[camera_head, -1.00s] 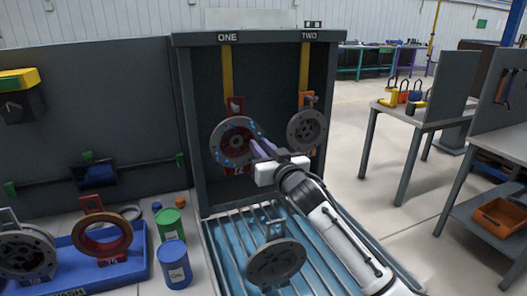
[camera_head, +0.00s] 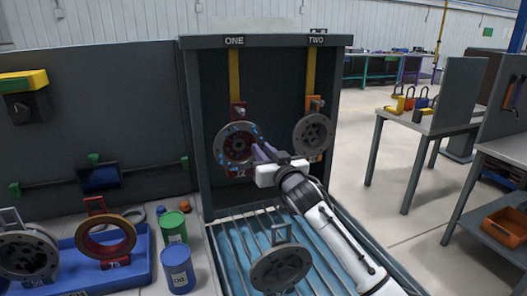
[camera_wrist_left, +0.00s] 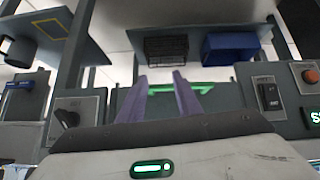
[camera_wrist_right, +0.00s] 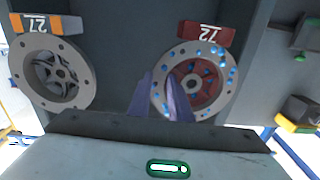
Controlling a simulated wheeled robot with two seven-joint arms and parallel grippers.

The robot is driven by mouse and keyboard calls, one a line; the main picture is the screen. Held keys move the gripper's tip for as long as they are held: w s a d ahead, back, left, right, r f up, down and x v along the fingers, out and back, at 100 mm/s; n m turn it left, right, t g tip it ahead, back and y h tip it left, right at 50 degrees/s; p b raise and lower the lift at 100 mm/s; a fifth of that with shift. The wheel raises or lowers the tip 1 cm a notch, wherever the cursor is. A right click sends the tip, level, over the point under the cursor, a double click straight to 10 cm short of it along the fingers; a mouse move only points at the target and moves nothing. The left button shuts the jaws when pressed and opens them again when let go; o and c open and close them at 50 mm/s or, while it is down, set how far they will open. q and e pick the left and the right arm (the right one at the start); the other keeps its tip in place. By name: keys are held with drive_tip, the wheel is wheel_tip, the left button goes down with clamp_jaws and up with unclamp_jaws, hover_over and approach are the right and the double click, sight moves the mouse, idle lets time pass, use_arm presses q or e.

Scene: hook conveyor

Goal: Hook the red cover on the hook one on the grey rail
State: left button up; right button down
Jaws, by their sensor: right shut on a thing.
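The red cover (camera_head: 217,144) is a grey-rimmed disc with a red middle, blue drops and a red tag. It is upright below label ONE, in front of the grey frame. My right gripper (camera_head: 258,151) is shut on its rim at the right side; the right wrist view shows the fingers (camera_wrist_right: 158,98) at the cover's edge (camera_wrist_right: 208,82). A red bracket (camera_head: 238,109) is above the cover, at the foot of the yellow strap of hook one (camera_head: 235,75). I cannot tell whether the bracket bears the cover. The grey rail (camera_head: 265,41) runs across the top. My left gripper (camera_wrist_left: 165,95) is open and empty.
A grey cover (camera_head: 313,133) hangs below label TWO, close on the right. Another grey cover (camera_head: 281,268) lies on the slatted conveyor (camera_head: 325,250). A blue tray (camera_head: 140,275) with covers and two drums (camera_head: 176,270) stand at the left.

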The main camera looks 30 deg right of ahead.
drive_tip(key=shift+r, duration=0.3)
drive_tip(key=c, duration=1.5)
unclamp_jaws()
drive_tip(key=shift+s, duration=0.1)
drive_tip(key=shift+c, duration=0.2)
drive_tip(key=b+v, duration=0.1)
drive_tip(key=v, duration=0.9)
drive_tip(key=shift+f, duration=0.2)
drive_tip(key=shift+s+f, duration=0.1)
drive_tip(key=shift+s, duration=0.05)
